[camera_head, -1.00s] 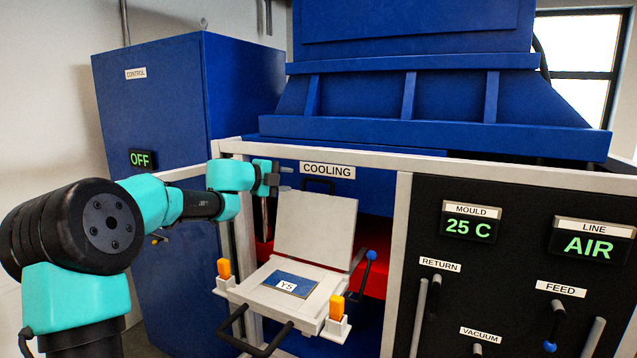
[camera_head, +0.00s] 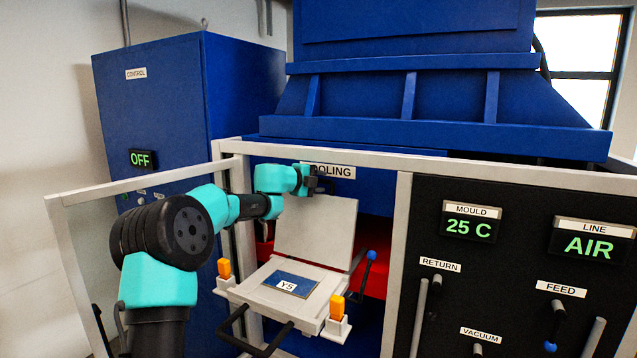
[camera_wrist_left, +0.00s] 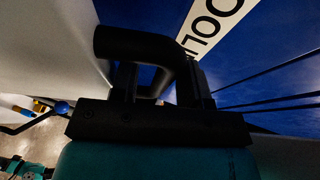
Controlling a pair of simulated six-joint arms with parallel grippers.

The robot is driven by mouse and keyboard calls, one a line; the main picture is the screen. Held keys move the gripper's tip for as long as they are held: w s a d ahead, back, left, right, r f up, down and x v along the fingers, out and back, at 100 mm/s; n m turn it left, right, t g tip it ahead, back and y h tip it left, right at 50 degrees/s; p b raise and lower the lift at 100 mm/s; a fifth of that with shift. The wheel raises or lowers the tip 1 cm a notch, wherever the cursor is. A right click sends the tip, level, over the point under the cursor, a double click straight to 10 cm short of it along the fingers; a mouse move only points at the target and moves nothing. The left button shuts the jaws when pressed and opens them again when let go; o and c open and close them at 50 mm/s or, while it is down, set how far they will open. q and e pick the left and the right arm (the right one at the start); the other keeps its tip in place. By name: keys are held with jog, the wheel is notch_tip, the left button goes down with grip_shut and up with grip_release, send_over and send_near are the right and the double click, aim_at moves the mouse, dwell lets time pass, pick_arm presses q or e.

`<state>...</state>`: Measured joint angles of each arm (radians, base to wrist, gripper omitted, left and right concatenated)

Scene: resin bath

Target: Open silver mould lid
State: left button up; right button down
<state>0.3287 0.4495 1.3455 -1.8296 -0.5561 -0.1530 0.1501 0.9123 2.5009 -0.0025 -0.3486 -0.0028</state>
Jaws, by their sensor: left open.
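The silver mould lid (camera_head: 316,228) stands open and upright behind the mould base (camera_head: 266,297), which carries a blue plate marked Y5. My left gripper (camera_head: 318,185) is open at the lid's top edge, where its handle is. In the left wrist view, the black handle (camera_wrist_left: 140,45) runs close in front of the open jaws (camera_wrist_left: 158,88), its end between or just beyond the fingers. I cannot tell whether they touch. The lid's pale face fills the left of that view. My right gripper is in neither view.
Orange blocks (camera_head: 224,268) stand at the mould's corners, with a black front handle (camera_head: 250,345) below. A blue-knobbed lever (camera_head: 371,256) stands right of the lid. An open framed door (camera_head: 160,184) is at left. The COOLING sign (camera_head: 335,171) is partly covered by my arm.

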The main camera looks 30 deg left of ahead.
pick_arm(q)
grip_shut()
dwell(0.3)
jog(key=shift+d, duration=0.1)
